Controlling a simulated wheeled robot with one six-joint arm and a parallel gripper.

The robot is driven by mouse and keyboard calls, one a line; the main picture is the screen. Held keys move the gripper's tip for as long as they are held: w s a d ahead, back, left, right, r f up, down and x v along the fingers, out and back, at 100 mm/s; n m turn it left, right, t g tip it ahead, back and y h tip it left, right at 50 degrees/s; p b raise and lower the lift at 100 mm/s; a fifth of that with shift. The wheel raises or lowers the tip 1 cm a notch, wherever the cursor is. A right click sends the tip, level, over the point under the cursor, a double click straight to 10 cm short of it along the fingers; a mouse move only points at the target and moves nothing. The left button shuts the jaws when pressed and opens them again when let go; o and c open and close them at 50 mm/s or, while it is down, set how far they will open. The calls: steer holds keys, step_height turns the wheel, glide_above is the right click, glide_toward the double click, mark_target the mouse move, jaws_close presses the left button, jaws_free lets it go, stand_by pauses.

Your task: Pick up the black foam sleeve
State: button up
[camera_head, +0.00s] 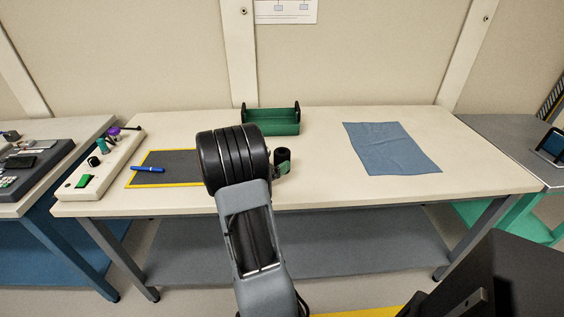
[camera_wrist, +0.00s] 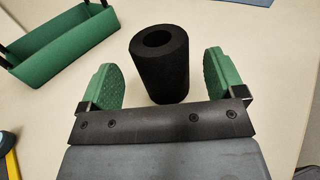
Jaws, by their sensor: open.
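The black foam sleeve (camera_wrist: 161,72) is a short hollow cylinder standing upright on the table, its round hole facing up. In the wrist view it lies between and slightly beyond the two green fingers of my gripper (camera_wrist: 160,85). The fingers are spread, with a gap on each side of the sleeve. In the head view the sleeve (camera_head: 283,157) shows just right of my arm.
A green tray (camera_head: 272,129) with black ends stands behind the sleeve. A yellow-edged dark mat (camera_head: 183,157) with a blue pen (camera_head: 148,169) lies to the left. A blue cloth (camera_head: 390,148) lies to the right. The tabletop (camera_head: 325,122) between sleeve and cloth is clear.

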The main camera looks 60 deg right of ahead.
mark_target(276, 159)
steer(key=shift+x, duration=1.7)
steer(key=shift+c, duration=0.2)
steer(key=c, duration=1)
steer(key=shift+o, duration=0.2)
steer(key=shift+r, duration=0.15)
